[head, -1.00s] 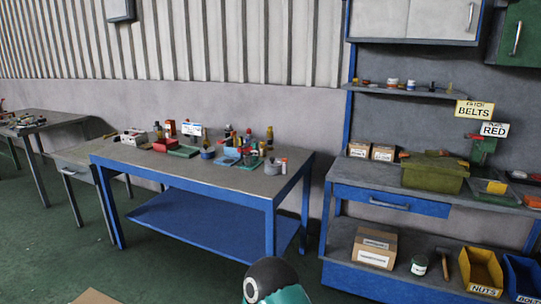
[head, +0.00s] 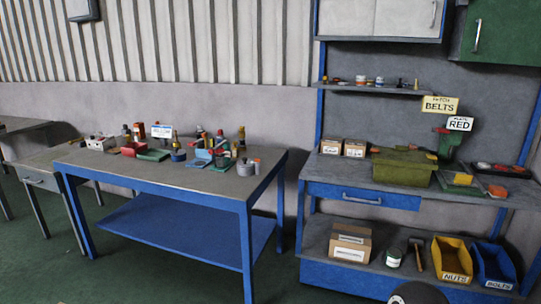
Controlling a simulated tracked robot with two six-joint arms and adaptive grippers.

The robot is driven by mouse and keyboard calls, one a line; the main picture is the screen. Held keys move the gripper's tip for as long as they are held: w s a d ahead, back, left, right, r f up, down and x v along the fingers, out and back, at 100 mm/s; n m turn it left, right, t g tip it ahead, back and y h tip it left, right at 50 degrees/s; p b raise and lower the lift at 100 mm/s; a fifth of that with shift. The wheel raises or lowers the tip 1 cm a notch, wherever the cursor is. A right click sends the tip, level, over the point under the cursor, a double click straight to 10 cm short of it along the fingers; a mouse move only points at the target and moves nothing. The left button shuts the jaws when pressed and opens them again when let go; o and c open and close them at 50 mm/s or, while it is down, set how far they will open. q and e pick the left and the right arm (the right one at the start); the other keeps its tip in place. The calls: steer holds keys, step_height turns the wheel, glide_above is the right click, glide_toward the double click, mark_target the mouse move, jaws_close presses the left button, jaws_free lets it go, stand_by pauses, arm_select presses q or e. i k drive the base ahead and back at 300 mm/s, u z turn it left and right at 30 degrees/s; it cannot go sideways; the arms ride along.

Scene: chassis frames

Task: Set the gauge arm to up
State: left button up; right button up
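A green upright device (head: 449,147) stands on the right workbench, behind the olive-green box. A short red arm (head: 441,130) sticks out from its top towards the left, roughly level. It looks like the gauge arm, but it is too small to be sure. The RED sign (head: 459,124) hangs close above it and the device is partly hidden. Neither of my grippers is in view. A dark rounded part at the bottom edge is probably mine.
The right workbench (head: 345,172) holds an olive-green box (head: 402,168) and cartons. Its lower shelf carries a yellow NUTS bin (head: 452,259) and a blue BOLTS bin (head: 493,265). A blue table (head: 120,168) with bottles and tins stands left. Green floor lies between and in front.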

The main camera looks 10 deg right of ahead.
mark_target(211, 151)
steer(key=z, duration=0.2)
steer(key=i, duration=1)
steer(key=u, duration=0.1)
